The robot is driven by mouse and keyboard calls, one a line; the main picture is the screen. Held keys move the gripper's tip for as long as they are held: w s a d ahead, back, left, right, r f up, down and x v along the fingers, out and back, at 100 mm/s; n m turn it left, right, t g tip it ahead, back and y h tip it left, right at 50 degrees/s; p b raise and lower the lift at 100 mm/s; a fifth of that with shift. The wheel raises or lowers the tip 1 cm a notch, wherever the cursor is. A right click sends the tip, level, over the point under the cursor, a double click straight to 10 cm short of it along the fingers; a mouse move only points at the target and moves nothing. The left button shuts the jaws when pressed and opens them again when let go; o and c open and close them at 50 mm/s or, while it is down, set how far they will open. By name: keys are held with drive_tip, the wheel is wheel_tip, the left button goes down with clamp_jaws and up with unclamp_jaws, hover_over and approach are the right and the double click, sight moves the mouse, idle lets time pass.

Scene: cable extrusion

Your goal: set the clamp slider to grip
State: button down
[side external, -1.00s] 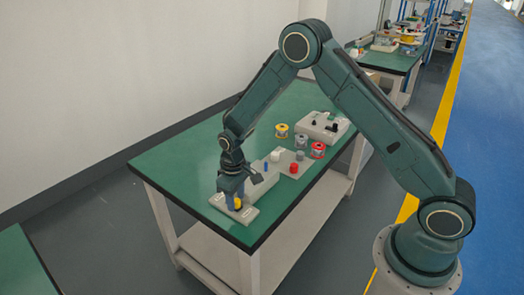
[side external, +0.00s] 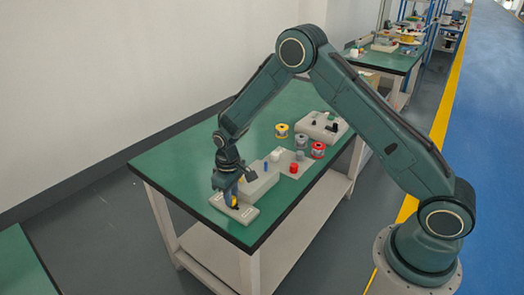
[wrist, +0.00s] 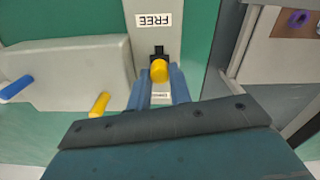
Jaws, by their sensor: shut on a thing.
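The clamp slider's yellow knob (wrist: 159,71) stands on a light grey plate in the wrist view, by a dark slot. The FREE label (wrist: 153,20) is beyond the knob, and a second label (wrist: 160,96), partly hidden by my fingers, is on the near side. My gripper (wrist: 160,78) is shut on the knob, one blue-grey finger on each side. In the side view my gripper (side external: 229,200) points down at the plate (side external: 247,215) near the table's front left corner, with a bit of yellow (side external: 235,202) showing beside it.
A grey housing (wrist: 85,62) with a yellow lever (wrist: 100,104) and a blue lever (wrist: 15,88) stands close to the left in the wrist view. Spools (side external: 281,130) and a grey control box (side external: 322,125) are farther back. The table's left part (side external: 180,155) is clear.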

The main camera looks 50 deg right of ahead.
drive_tip(key=shift+w+r, duration=0.1)
drive_tip(key=shift+w, duration=1.35)
drive_tip(key=c, duration=1.3)
unclamp_jaws()
drive_tip(key=shift+r, duration=0.1)
wheel_tip(320, 180, up, 14)
drive_tip(key=shift+f, duration=0.2)
